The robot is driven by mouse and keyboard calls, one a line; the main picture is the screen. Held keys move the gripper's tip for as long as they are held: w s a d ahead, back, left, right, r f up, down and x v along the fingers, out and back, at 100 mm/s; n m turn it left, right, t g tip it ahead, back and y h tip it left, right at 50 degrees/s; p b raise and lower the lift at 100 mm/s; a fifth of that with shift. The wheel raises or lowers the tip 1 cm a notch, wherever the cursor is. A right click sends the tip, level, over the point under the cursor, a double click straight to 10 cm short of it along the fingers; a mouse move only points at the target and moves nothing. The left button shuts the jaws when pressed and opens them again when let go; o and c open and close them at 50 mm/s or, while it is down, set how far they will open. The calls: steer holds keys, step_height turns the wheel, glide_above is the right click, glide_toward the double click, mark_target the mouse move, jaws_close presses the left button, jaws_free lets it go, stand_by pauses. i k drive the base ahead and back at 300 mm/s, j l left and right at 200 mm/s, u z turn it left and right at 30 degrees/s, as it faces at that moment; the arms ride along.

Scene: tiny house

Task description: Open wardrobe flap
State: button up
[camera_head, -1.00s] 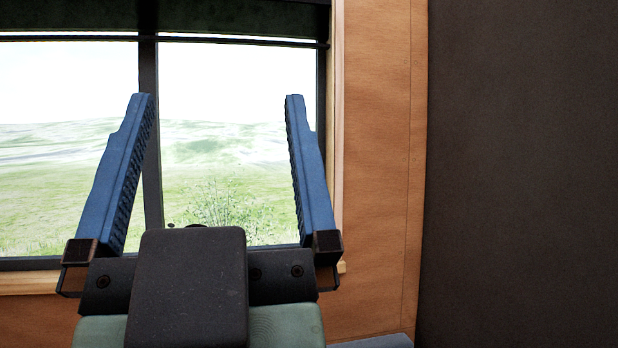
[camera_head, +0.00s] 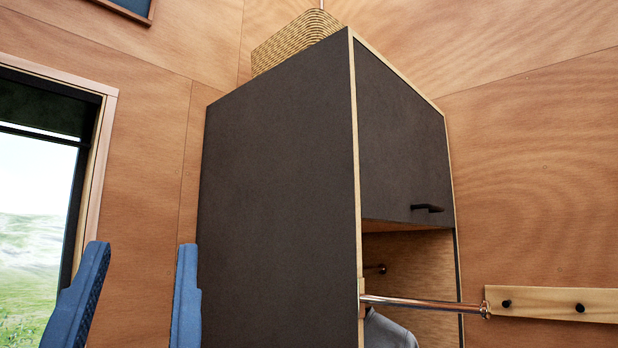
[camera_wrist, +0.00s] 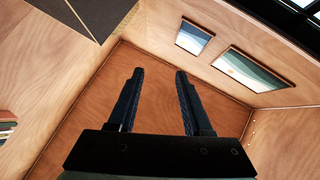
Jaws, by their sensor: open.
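The wardrobe (camera_head: 275,170) stands in the middle of the head view, dark grey with pale wood edges. Its flap (camera_head: 400,140) is a dark panel at the upper right front and looks closed. A black bar handle (camera_head: 427,208) sits near the flap's lower right corner. My gripper (camera_head: 140,250) is at the lower left of the head view, left of the wardrobe and apart from the handle. Its blue fingers are spread with nothing between them. The open, empty gripper (camera_wrist: 157,73) also shows in the wrist view.
A woven basket (camera_head: 295,40) stands on top of the wardrobe. Below the flap is an open bay with a metal rail (camera_head: 420,303) and a grey garment (camera_head: 388,332). A peg board (camera_head: 550,304) is on the right wall. A window (camera_head: 40,190) is at the left.

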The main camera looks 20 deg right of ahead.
mark_target(404, 171)
steer(key=z, duration=1.1)
